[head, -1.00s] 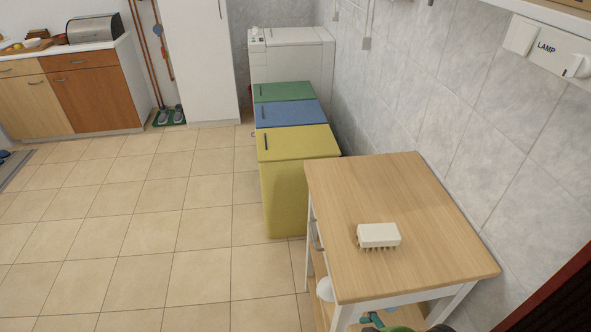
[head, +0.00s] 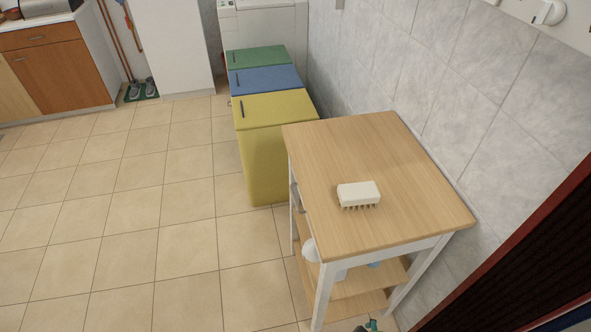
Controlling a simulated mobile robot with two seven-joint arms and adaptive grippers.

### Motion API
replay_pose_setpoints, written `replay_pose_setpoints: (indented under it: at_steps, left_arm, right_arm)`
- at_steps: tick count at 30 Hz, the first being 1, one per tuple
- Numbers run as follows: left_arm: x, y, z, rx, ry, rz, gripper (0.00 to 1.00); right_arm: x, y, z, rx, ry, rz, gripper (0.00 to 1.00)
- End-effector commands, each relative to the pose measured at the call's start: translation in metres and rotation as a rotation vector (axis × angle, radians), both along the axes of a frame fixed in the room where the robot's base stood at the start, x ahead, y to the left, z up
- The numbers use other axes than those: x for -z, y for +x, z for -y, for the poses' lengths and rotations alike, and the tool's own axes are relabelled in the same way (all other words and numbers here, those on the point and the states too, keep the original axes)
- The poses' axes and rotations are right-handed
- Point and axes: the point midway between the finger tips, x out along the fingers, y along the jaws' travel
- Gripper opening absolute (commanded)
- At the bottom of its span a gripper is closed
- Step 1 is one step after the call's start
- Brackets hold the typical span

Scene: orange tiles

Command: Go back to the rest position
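Neither of my grippers can be made out in the head view. A small dark and teal thing (head: 368,326) is cut off by the bottom edge, and I cannot tell what it is. A white brush (head: 358,193) lies bristles down on the wooden top of a small cart (head: 322,152), with nothing touching it.
The cart stands against the grey tiled wall (head: 480,90), with a white item (head: 309,250) on its shelf. Yellow (head: 268,150), blue (head: 265,79) and green (head: 257,56) bins stand behind it. A dark red-edged panel (head: 520,250) is at right. Tiled floor (head: 120,220) at left is clear.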

Motion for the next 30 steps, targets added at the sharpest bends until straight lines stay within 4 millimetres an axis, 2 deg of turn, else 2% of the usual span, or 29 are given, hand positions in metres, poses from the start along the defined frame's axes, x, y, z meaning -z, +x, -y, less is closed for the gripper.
replay_pose_setpoints:
  at_steps: [1, 6, 9, 12, 15, 20, 30]
  left_arm:
    - [0.000, -0.002, 0.000, 0.000, 0.001, -0.003, 0.45]
    - [0.000, -0.003, 0.000, 0.000, 0.000, -0.005, 0.45]
    - [0.000, -0.003, 0.000, 0.000, 0.000, -0.005, 0.45]
    - [0.000, -0.003, 0.000, 0.000, 0.000, -0.005, 0.45]
    - [0.000, -0.003, 0.000, 0.000, 0.000, -0.005, 0.45]
    - [0.000, -0.003, 0.000, 0.000, 0.000, -0.005, 0.45]
    - [0.000, -0.002, 0.000, 0.000, 0.001, -0.004, 0.45]
  right_arm:
    - [0.027, -0.011, 0.001, -0.002, -0.003, -0.023, 0.99]
    - [0.099, -0.052, 0.007, -0.011, -0.007, -0.063, 0.99]
    - [0.133, -0.084, 0.012, -0.017, -0.011, -0.085, 0.99]
    - [0.157, -0.116, 0.018, -0.021, -0.013, -0.105, 0.99]
    - [0.173, -0.144, 0.024, -0.025, -0.016, -0.120, 0.99]
    - [0.183, -0.170, 0.029, -0.029, -0.018, -0.131, 0.99]
    - [0.185, -0.176, 0.030, -0.030, -0.019, -0.134, 0.99]
